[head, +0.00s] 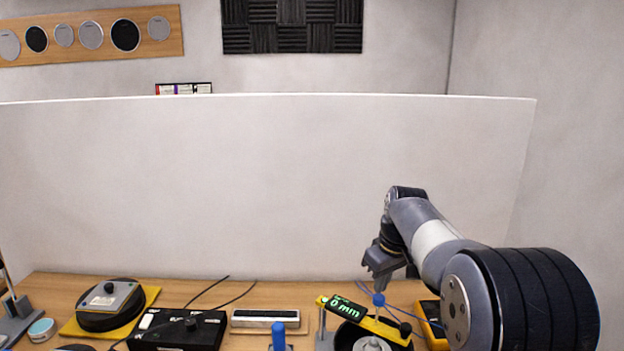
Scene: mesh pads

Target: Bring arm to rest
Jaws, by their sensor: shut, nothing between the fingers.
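My arm reaches in from the right of the head view. My gripper (379,281) points down and is shut and empty. It hangs just above a blue ball-topped knob (379,299), which is close under the fingertips; I cannot tell whether they touch. The knob stands by a yellow bar with a green-lit display (346,307) reading 0 mm. The bar lies over a round black device (362,340), cut off by the lower edge.
A black control box (178,330) with cables, a black disc on a yellow plate (110,305), a dark-and-white bar (265,319) and a blue handle (279,335) stand on the wooden bench. A yellow meter (432,322) is beside my arm. A white panel (260,190) rises behind.

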